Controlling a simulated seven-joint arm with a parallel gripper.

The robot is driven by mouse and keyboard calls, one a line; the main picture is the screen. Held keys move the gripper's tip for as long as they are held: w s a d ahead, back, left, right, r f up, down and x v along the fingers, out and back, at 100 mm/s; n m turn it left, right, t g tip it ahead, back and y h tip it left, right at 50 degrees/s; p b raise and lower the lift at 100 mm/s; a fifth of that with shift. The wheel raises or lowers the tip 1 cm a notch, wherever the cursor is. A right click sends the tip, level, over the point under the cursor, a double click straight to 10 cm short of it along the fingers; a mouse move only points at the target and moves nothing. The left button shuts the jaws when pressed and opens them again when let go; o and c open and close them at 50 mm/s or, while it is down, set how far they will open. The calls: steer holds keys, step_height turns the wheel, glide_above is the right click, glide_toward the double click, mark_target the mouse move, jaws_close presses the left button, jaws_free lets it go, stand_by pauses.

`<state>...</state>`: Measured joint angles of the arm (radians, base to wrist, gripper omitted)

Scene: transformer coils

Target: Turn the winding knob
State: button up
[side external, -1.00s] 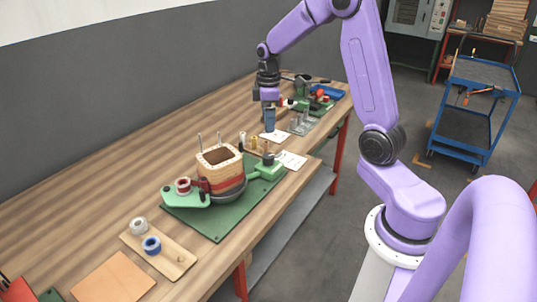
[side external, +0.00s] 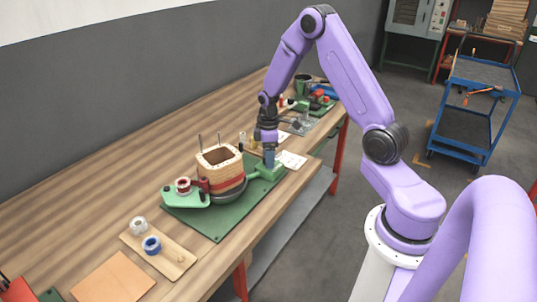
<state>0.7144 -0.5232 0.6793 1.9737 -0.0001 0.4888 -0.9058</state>
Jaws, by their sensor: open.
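A winding fixture with a green base plate (side external: 219,221) stands on the wooden bench. A tan and red coil former (side external: 220,171) stands upright on it. On the plate's right end is a green housing (side external: 261,173). The winding knob cannot be made out clearly; the small part at the housing is partly hidden behind my gripper. My gripper (side external: 269,160) points down directly over or at the green housing. Its jaws are open. I cannot tell whether they touch the housing or stand around the knob.
A green arm with a red spool (side external: 183,186) reaches left of the coil. A wooden tray (side external: 158,250) with white and blue rings is at the front left. Tools and a blue bin (side external: 322,90) fill the far end.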

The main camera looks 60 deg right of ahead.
steer(key=c, duration=1.1)
steer(key=shift+o, duration=0.2)
